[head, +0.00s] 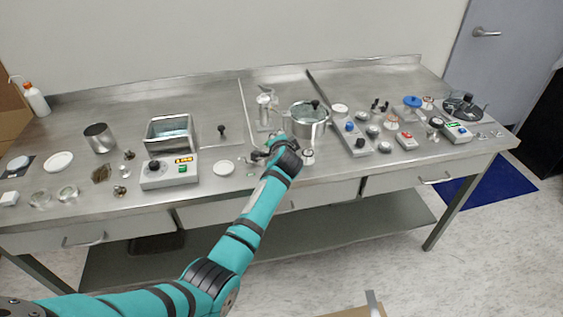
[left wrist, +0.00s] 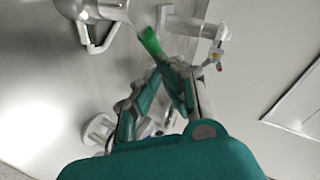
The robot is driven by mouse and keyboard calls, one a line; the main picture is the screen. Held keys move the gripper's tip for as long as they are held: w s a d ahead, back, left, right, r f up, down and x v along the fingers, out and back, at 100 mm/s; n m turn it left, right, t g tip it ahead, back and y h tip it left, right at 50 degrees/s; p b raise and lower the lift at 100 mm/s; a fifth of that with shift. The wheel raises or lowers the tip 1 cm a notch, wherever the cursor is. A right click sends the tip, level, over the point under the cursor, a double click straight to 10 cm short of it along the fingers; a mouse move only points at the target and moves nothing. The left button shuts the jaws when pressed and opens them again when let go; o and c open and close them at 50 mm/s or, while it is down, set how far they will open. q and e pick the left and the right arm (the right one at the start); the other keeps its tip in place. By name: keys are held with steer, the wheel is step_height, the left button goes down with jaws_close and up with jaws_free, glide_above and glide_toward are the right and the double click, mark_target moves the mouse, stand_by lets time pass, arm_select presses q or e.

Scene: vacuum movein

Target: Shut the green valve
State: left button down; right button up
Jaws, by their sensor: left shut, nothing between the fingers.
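A green valve handle (left wrist: 150,40) shows in the left wrist view, just beyond my fingertips and beside pale metal fittings. I cannot tell whether the fingers touch it. My left gripper (left wrist: 164,65) is shut and empty, its teal and grey fingers close together. In the head view my left arm reaches to the middle front of the steel bench (head: 225,85), with its wrist and gripper (head: 257,157) low over the fittings there. The arm and wrist hide part of that spot, and I cannot make out the green handle clearly in this view. My right gripper is in neither view.
A metal pot (head: 308,127) stands just behind my wrist. A control box (head: 170,172) and a square bath (head: 170,131) stand to the left. Several knobs and small instruments crowd the right. A white dish (head: 224,168) lies just left of my gripper.

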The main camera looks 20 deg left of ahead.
arm_select(q)
steer(key=shift+w+a+f+n+g+y+b, duration=0.2)
steer(key=shift+w+a+n+g+y+b, duration=0.15)
steer(key=shift+a+n+y+b, duration=0.2)
steer(key=shift+w+a, duration=0.1)
steer(key=shift+a, duration=0.25)
steer(key=shift+w+a+r, duration=0.1)
steer(key=shift+a+r, duration=0.05)
steer(key=shift+a, duration=0.4)
steer(key=shift+d, duration=0.1)
steer(key=shift+s+r+p, duration=0.1)
steer(key=shift+s+p, duration=0.15)
steer(key=shift+p, duration=0.25)
steer(key=shift+s+p, duration=0.35)
steer(key=shift+p, duration=0.05)
steer(key=shift+s, duration=0.15)
